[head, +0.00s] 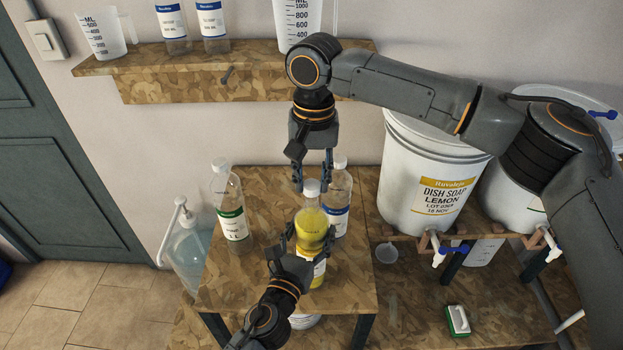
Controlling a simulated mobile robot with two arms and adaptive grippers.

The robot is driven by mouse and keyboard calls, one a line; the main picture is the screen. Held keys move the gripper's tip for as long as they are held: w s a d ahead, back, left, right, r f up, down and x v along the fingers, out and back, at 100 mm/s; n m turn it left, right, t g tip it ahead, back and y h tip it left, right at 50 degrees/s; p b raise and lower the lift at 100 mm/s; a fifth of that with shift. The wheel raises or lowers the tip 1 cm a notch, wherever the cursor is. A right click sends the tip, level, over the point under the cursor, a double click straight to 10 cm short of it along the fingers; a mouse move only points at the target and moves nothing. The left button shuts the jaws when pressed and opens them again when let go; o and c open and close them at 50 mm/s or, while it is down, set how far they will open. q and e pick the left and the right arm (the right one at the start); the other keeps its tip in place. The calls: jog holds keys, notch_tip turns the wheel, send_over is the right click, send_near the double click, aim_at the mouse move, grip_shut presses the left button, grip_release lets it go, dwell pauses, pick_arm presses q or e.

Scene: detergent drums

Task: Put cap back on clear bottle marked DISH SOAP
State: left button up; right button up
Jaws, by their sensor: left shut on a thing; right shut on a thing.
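A clear bottle (311,222) with yellow liquid stands upright on the raised wooden stand. Its label (318,272) is white and yellow; my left arm partly covers it and I cannot read its words. My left gripper (310,240) is shut around the bottle's body from the front. A white cap (312,188) is at the top of the bottle. My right gripper (312,182) points down from above and is shut on the cap. I cannot tell whether the cap sits on the neck or just above it.
A green-labelled bottle (231,212) stands left of the held one, and a blue-labelled bottle (340,200) close behind right. Both have white caps. A DISH SOAP LEMON drum (410,165) stands right. A wall shelf (190,65) holds jugs and bottles. The stand's front right is clear.

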jog(key=shift+f, duration=0.2)
dwell(0.4)
jog(key=shift+f, duration=0.8)
jog(key=shift+f, duration=0.55)
jog(key=m, duration=1)
jog(key=shift+s+m, duration=0.1)
jog(key=shift+m, duration=0.3)
jog(key=m, duration=0.8)
jog(key=shift+d+m, duration=0.1)
jog(key=shift+m, duration=0.3)
